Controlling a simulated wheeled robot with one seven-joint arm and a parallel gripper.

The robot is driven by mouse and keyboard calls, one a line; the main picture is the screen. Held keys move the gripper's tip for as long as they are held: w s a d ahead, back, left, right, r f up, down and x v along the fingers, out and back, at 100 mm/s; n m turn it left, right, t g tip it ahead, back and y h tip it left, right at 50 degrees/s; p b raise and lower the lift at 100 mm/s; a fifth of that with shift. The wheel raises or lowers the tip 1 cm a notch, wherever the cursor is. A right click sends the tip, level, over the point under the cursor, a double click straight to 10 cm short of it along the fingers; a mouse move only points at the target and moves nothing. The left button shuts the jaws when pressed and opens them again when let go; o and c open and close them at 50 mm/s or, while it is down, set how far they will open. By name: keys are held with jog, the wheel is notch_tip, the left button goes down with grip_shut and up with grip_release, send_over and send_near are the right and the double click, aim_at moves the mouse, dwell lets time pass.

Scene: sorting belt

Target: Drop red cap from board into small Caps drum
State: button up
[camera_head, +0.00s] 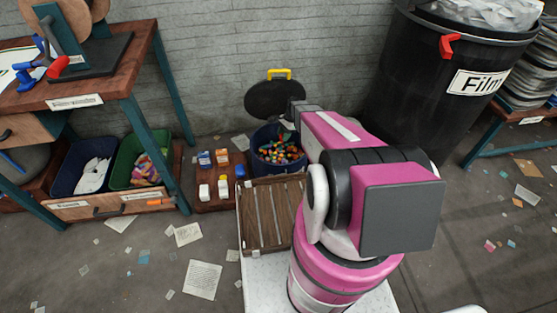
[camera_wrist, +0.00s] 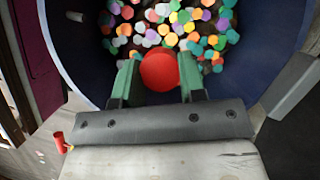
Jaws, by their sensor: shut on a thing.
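The red cap (camera_wrist: 159,70) is held between the green fingertips of my gripper (camera_wrist: 158,80) in the wrist view. My gripper is shut on it, above the open mouth of a dark blue drum (camera_wrist: 68,40). Many coloured caps (camera_wrist: 185,22) lie in the drum below. In the head view the drum (camera_head: 262,136) stands by the wall, with the coloured caps inside. My gripper (camera_head: 287,125) is small there, over the drum, and the red cap cannot be made out.
A black lid (camera_head: 272,101) with a yellow handle leans on the wall behind the drum. A slatted wooden pallet (camera_head: 262,215) lies in front. A low board (camera_head: 213,204) with small bottles is at left. A large black Film bin (camera_head: 420,90) stands at right.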

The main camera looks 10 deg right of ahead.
jog(key=shift+f, duration=1.3)
jog(key=o, duration=1)
jog(key=shift+c, duration=0.2)
jog(key=v, duration=1)
jog(key=shift+r, duration=0.4)
jog(key=shift+d, duration=0.1)
